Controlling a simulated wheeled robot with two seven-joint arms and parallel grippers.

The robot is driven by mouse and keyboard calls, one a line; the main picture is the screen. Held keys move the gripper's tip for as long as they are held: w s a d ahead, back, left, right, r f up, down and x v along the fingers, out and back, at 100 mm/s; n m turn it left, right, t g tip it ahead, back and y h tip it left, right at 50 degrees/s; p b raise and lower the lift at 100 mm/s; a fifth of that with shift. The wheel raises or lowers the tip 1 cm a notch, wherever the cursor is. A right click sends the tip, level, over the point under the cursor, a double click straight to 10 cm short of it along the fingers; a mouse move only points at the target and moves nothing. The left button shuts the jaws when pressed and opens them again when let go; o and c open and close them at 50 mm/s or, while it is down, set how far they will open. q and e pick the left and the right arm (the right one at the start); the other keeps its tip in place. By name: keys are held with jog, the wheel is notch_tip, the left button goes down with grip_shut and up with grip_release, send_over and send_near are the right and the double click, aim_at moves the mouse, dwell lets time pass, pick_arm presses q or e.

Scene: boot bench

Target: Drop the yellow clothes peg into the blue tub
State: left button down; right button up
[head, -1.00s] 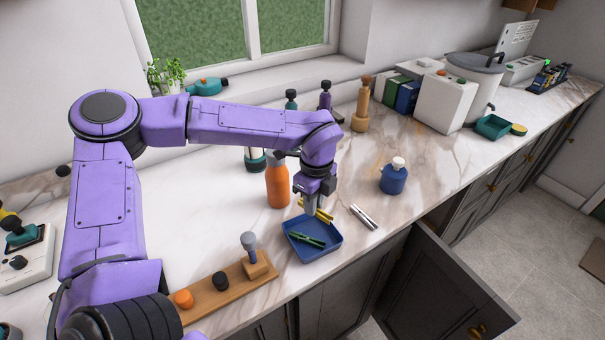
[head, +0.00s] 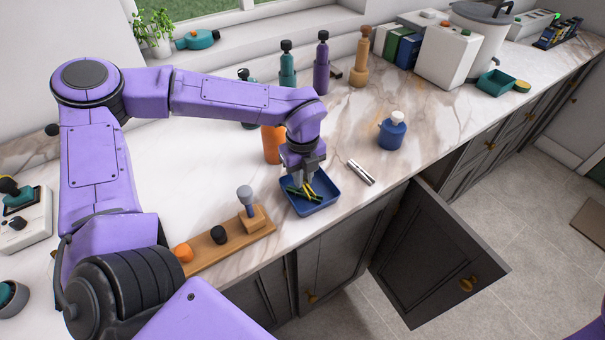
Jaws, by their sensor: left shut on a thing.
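The blue tub (head: 327,204) is an open, shallow, square tray on the marble counter near its front edge. The yellow clothes peg (head: 309,190) hangs from my left gripper (head: 305,180), which is shut on it and points down over the tub. The peg's lower end shows against the tub's inside; I cannot tell whether it touches the floor of the tub. A green peg (head: 296,193) lies in the tub, partly hidden by the gripper. My right gripper is out of view.
An orange bottle (head: 272,143) stands just behind my left wrist. A silver cylinder (head: 361,172) and a blue bottle (head: 392,131) are to the right. A wooden board with knobs (head: 232,240) lies left of the tub. A cabinet door (head: 440,250) hangs open below the counter.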

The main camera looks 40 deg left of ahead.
pick_arm(q)
jog(key=c, duration=1)
grip_release()
jog(key=shift+r, duration=0.1)
jog(key=shift+r, duration=0.35)
notch_tip(320, 180, up, 10)
jog(key=shift+f+b, duration=0.15)
jog(key=shift+b, duration=1)
